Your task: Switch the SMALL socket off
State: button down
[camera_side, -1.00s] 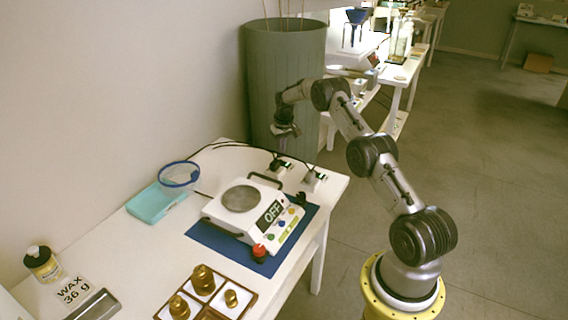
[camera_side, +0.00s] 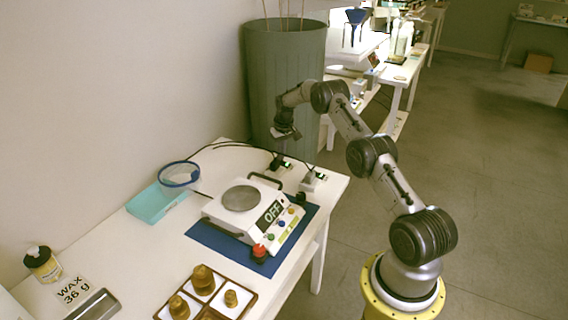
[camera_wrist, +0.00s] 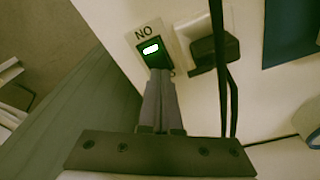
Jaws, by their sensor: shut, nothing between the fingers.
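Two sockets with plugs and black cables stand at the far end of the white table: a left one (camera_side: 283,166) and a right one (camera_side: 313,181). I cannot read which is the SMALL one. My gripper (camera_side: 283,150) is shut and empty, pointing down just above the left socket. In the wrist view, the shut fingertips (camera_wrist: 160,74) are at the lower edge of a switch (camera_wrist: 151,51) lit green, beside an upside-down ON label. Contact cannot be told. A black plug (camera_wrist: 209,50) sits to the right of that switch.
A scale (camera_side: 240,200) reading OFF stands on a blue mat (camera_side: 214,240) near the sockets. Black cables (camera_wrist: 220,85) run close to my fingers. A large green bin (camera_side: 270,70) stands behind the table end.

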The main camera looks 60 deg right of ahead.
jog(key=shift+f, duration=0.4)
jog(key=shift+r, duration=3.55)
